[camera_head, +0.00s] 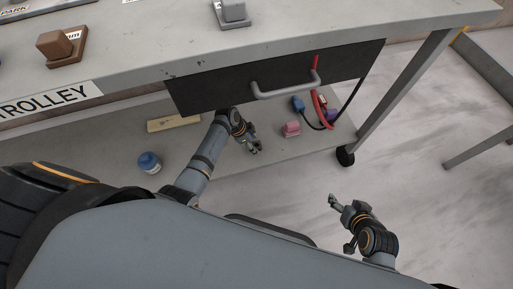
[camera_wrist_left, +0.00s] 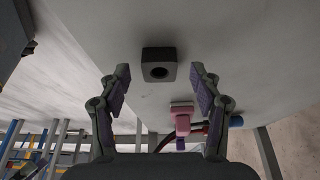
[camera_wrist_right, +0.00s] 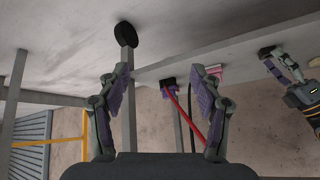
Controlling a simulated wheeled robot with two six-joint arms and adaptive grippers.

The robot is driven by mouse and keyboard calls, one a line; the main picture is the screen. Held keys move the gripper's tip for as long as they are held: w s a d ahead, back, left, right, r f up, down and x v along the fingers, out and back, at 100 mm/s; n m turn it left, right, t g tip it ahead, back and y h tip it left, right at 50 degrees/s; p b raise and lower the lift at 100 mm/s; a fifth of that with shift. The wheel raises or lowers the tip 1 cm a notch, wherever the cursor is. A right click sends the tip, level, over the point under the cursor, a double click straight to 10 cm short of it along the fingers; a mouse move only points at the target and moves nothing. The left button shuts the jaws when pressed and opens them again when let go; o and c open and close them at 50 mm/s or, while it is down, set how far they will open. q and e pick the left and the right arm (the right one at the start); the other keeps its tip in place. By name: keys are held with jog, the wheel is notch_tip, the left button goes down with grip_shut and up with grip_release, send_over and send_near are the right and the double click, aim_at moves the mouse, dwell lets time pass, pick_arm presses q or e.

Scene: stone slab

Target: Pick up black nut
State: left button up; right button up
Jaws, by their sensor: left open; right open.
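The black nut (camera_wrist_left: 158,65), a dark square block with a round hole, sits on the grey lower shelf in the left wrist view. It shows ahead between the spread fingers of my left gripper (camera_wrist_left: 160,72), which is open and empty. I cannot tell the nut apart in the head view, where my left gripper (camera_head: 255,148) is low over the lower shelf, below the drawer. My right gripper (camera_head: 341,222) is open and empty over the floor, right of the shelf; its spread fingers (camera_wrist_right: 160,72) also show in the right wrist view.
A pink object (camera_head: 291,129) stands on the shelf right of my left gripper. Red and dark cables with a blue connector (camera_head: 298,104) lie behind it. A blue-capped jar (camera_head: 149,162) is at left. The drawer handle (camera_head: 286,86) overhangs.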

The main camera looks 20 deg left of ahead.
aim_at(260, 145)
pick_arm(q)
jog(key=shift+d+f, duration=0.2)
jog(key=shift+f, duration=0.25)
jog(key=c, duration=1.3)
pick_arm(e)
jog(key=w+r+t, duration=0.2)
jog(key=w, duration=0.1)
jog(key=shift+w+d+r, duration=0.15)
jog(key=shift+w+r, duration=0.05)
jog(key=shift+r, duration=0.15)
pick_arm(q)
jog(key=shift+o, duration=0.2)
